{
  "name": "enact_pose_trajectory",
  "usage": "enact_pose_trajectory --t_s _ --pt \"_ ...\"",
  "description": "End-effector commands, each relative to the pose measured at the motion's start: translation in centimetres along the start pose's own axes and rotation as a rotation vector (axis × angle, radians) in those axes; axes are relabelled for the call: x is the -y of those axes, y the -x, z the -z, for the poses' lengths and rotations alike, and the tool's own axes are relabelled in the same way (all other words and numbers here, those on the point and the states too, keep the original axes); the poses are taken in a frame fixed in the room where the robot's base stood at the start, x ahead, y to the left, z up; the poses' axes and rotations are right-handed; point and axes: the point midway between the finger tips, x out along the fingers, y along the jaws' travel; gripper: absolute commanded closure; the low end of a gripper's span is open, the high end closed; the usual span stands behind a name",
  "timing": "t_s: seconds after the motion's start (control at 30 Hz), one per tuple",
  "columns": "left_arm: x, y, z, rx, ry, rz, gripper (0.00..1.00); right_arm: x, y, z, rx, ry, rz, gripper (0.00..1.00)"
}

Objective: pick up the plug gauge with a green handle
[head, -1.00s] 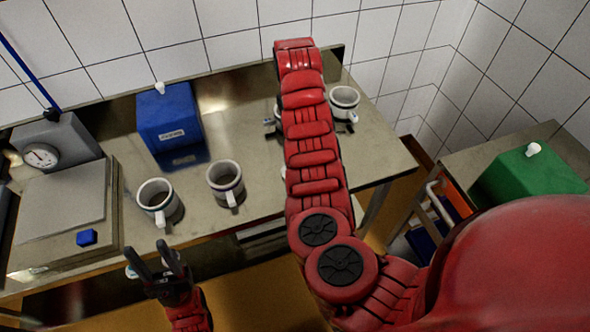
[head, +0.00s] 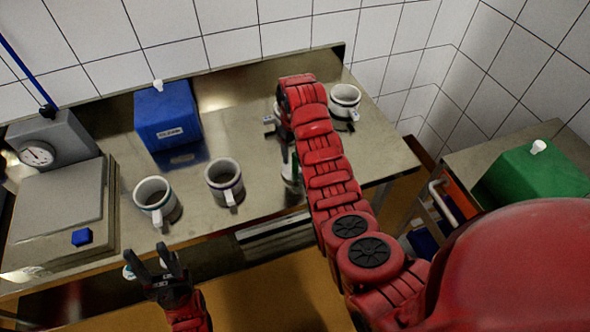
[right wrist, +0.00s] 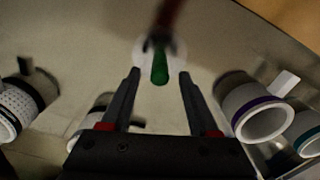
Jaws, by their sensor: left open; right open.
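The plug gauge's green handle (right wrist: 160,68) rises from a pale round base in the right wrist view. My right gripper (right wrist: 159,76) is open, its fingertips apart on either side of the handle in the picture, with nothing held; whether they are level with it I cannot tell. In the head view a bit of green and white (head: 291,170) shows beside my right arm, probably the gauge; my right gripper's fingers are hidden there. My left gripper (head: 150,260) is open and empty in front of the bench.
White moulds stand around: a teal-banded one (head: 157,201), a purple-banded one (head: 225,182), one at the back right (head: 344,101), one partly hidden by my arm. A blue box (head: 168,118), a dial scale (head: 55,205) and a green box (head: 535,175) stand farther off.

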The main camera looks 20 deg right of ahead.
Motion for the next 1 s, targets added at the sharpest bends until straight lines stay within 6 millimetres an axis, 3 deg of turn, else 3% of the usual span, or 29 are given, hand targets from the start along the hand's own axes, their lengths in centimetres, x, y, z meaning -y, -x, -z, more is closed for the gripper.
enact_pose_trajectory --t_s 0.13,0.27,0.5,0.8,1.0 --pt "0.1 -1.7 0.3 0.0 0.0 0.0 0.5 0.0 -0.7 -0.2 0.002 0.0 0.0 0.39" --pt "0.2 -3.3 0.6 0.0 0.0 0.0 0.5 0.0 -2.7 -0.7 0.005 0.0 0.002 0.39" --pt "0.2 -3.4 0.6 0.0 0.0 0.0 0.5 -0.1 -4.8 -0.4 -0.002 0.0 -0.001 0.39" --pt "0.2 -3.4 0.6 0.0 0.0 0.0 0.5 -0.1 -5.2 -0.5 -0.002 0.0 -0.001 0.39" --pt "0.2 -3.4 0.6 0.0 0.0 0.0 0.5 -0.1 -5.2 -0.4 -0.002 0.001 -0.001 0.75"
